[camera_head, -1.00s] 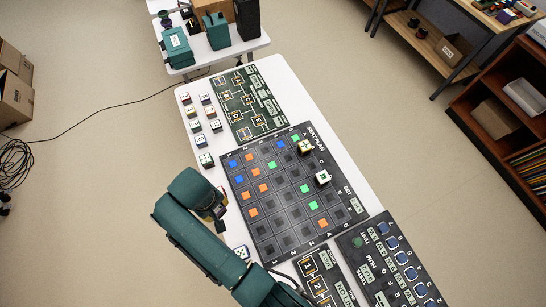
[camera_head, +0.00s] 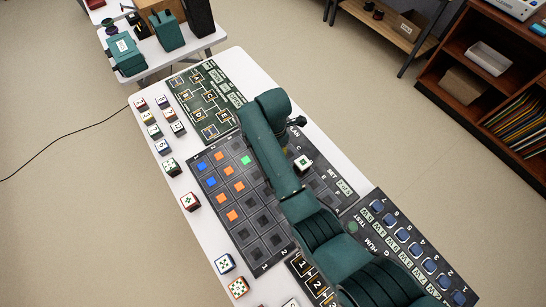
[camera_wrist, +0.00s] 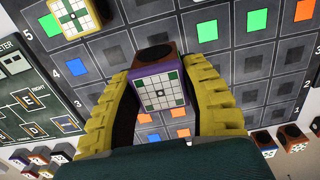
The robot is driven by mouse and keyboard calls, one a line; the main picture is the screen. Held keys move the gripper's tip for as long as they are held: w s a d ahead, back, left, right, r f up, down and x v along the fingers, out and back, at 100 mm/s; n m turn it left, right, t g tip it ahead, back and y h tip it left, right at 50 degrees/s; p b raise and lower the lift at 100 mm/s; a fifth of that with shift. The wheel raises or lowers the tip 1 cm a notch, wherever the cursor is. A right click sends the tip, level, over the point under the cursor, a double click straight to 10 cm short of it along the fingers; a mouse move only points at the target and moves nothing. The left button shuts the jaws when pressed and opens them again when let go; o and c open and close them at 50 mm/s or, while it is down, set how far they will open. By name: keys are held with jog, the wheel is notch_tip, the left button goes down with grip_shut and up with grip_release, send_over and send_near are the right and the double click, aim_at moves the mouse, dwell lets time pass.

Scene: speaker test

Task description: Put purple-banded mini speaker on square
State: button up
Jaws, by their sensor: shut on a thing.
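The purple-banded mini speaker (camera_wrist: 160,92) is between the yellow fingers of my gripper (camera_wrist: 163,98) in the wrist view. Its pale face has a grid with dark green squares, and a purple side shows at its left. A brown part with a dark round front shows just beyond it; I cannot tell whether it belongs to the same speaker. The black board of grey squares (camera_head: 242,224) lies below the gripper. I cannot tell whether the speaker touches it. In the head view my arm hides the gripper, the held speaker and part of the board.
A white speaker (camera_head: 303,163) stands on the board's right side. A yellow-sided speaker (camera_wrist: 72,17) stands on it in the wrist view. Several speakers, one red-sided (camera_head: 190,202), line the table's left edge. A panel of blue buttons (camera_head: 402,235) lies at the right.

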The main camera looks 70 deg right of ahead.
notch_tip(320, 180, down, 6)
jog(key=shift+f+b, duration=0.15)
jog(key=shift+b, duration=0.65)
jog(key=shift+w, duration=0.1)
jog(key=o, duration=1.1)
jog(key=shift+f, duration=0.1)
jog(key=shift+o, duration=0.2)
notch_tip(320, 180, up, 12)
jog(key=p, duration=0.3)
jog(key=shift+r, duration=0.2)
